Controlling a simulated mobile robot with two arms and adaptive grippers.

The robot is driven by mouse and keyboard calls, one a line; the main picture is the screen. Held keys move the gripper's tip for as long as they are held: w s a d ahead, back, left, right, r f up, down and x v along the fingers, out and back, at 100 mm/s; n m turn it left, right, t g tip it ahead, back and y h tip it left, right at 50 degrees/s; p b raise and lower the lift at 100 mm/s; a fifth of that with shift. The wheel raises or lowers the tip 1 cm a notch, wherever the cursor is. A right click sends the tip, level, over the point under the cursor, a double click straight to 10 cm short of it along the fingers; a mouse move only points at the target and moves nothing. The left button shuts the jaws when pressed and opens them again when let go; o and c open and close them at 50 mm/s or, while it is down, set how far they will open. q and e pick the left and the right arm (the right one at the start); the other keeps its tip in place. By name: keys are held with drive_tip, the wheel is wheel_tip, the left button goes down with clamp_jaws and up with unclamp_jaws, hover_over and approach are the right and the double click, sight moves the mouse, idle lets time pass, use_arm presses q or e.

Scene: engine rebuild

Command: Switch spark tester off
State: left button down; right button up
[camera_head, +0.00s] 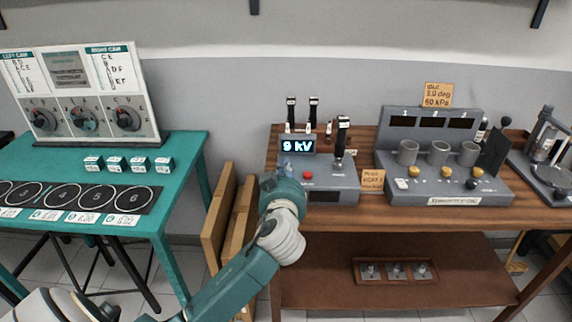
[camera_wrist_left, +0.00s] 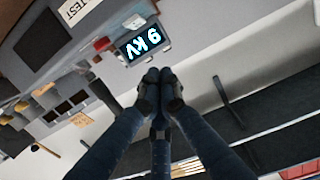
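The spark tester (camera_head: 333,182) is a grey box on the wooden bench, with a lit display (camera_head: 299,146) reading "9 kV". It has a red button (camera_head: 307,175) on its front and an upright black-handled lever (camera_head: 342,135) at its right. In the left wrist view the display (camera_wrist_left: 143,42) and red button (camera_wrist_left: 101,43) show turned around. My left gripper (camera_wrist_left: 160,82) has its fingertips together with nothing seen between them, close to the display side of the tester. In the head view my own wrist mostly hides its fingers. My right gripper is out of view.
A grey device (camera_head: 440,165) with several cups and buttons stands right of the tester, beside a small tan note (camera_head: 372,179). Two black-handled plugs (camera_head: 302,112) stand behind the tester. A teal table (camera_head: 185,150) is at left, with wooden boards (camera_head: 218,213) between it and the bench.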

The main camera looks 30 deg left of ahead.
use_arm(q)
drive_tip(key=p+x, duration=0.1)
drive_tip(key=x, duration=0.6)
drive_tip(key=shift+w+a+r+p, duration=0.1)
drive_tip(key=shift+p, duration=0.25)
wheel_tip(320, 180, down, 3)
drive_tip(key=shift+w+r, duration=0.1)
drive_tip(key=shift+f, duration=0.8)
